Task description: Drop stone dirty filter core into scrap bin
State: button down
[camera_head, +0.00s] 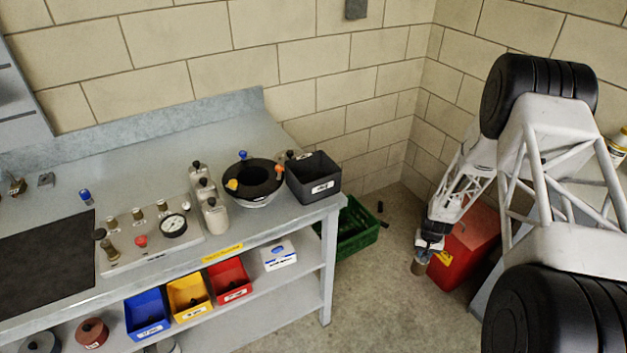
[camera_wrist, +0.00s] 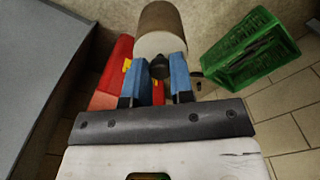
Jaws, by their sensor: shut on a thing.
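My gripper (camera_head: 431,243) hangs at the end of my arm on the right, with its blue fingers shut on a filter core. The filter core (camera_head: 418,268) is a short brownish cylinder held below the fingers, in the air. In the wrist view my gripper (camera_wrist: 157,66) holds the core (camera_wrist: 160,28), which shows a pale end face and a brown side. A red bin (camera_head: 474,240) with a yellow label stands on the floor just behind and right of the gripper. It also shows in the wrist view (camera_wrist: 106,86), partly hidden by the fingers. I cannot read its label.
A green crate (camera_head: 357,232) stands on the floor beside the workbench (camera_head: 275,222). Dark small items lie on the floor near it. On the bench are a dark grey box (camera_head: 313,178), a round black-rimmed bowl (camera_head: 254,181) and grey bottles. Coloured bins sit on the lower shelf.

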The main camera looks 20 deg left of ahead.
jog(key=shift+r, duration=0.1)
dwell(0.3)
jog(key=w+a+r, duration=0.2)
jog(key=a+r, duration=0.9)
jog(key=r, duration=0.5)
jog(key=w+a+r, duration=0.3)
jog(key=a+r, duration=0.9)
jog(key=r, duration=0.3)
jog(key=s+a+r, duration=0.4)
jog(key=a+r, duration=0.2)
jog(key=r, duration=0.4)
jog(key=s+a+r, duration=0.3)
jog(key=a+r, duration=0.3)
jog(key=r, duration=0.5)
jog(key=s+a, duration=0.4)
jog(key=s, duration=0.1)
jog(key=shift+s+f, duration=0.3)
jog(key=shift+f, duration=0.15)
jog(key=shift+f, duration=0.15)
jog(key=shift+d+f, duration=0.1)
jog(key=shift+f, duration=2.8)
